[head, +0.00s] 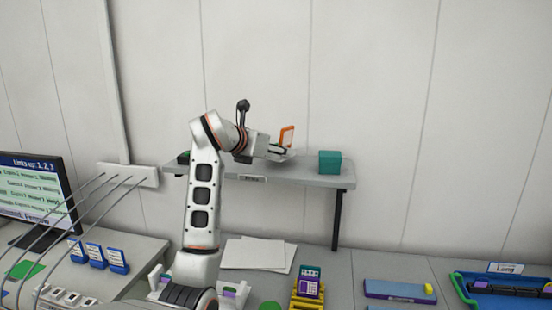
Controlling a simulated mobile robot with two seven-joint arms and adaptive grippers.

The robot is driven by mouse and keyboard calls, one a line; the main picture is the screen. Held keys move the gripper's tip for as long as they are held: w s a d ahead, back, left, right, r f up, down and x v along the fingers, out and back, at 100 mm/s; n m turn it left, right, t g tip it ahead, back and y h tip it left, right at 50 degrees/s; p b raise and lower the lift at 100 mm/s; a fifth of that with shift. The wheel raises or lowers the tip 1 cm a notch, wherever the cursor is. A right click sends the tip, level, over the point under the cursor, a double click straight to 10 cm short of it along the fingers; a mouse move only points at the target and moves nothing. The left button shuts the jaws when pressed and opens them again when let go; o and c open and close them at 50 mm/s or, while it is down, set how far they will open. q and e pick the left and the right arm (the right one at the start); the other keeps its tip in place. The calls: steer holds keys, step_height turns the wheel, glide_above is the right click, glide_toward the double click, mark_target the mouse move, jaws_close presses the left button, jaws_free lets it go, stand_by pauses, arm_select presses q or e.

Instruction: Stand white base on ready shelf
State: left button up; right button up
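A grey wall shelf (310,178) with a small, unreadable label on its front edge stands at the middle of the head view. My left gripper (282,148) is over the shelf, at the end of the arm that rises from the lower left. An upright orange piece shows at the gripper. A pale, whitish shape (286,157) lies just under the gripper at shelf height. It may be the white base, but it is too small and covered to be sure. I cannot tell whether the fingers are shut on it. My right gripper is out of view.
A teal block (330,162) stands on the shelf right of my gripper, and a dark green item (184,157) at its left end. Below are white sheets (258,254), a yellow holder (307,289), a blue-purple box (399,291) and a blue tray (464,287). A monitor (38,190) stands left.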

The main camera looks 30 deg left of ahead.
arm_select(q)
step_height(320, 180, down, 2)
steer(key=shift+f, duration=0.1)
steer(key=o, duration=1.3)
steer(key=shift+f, duration=0.1)
steer(key=shift+c, duration=0.2)
steer(key=shift+s+r, duration=0.1)
steer(key=shift+r, duration=0.1)
steer(key=b+v, duration=0.1)
steer(key=v, duration=1)
steer(key=shift+s+r, duration=0.15)
steer(key=shift+s, duration=0.2)
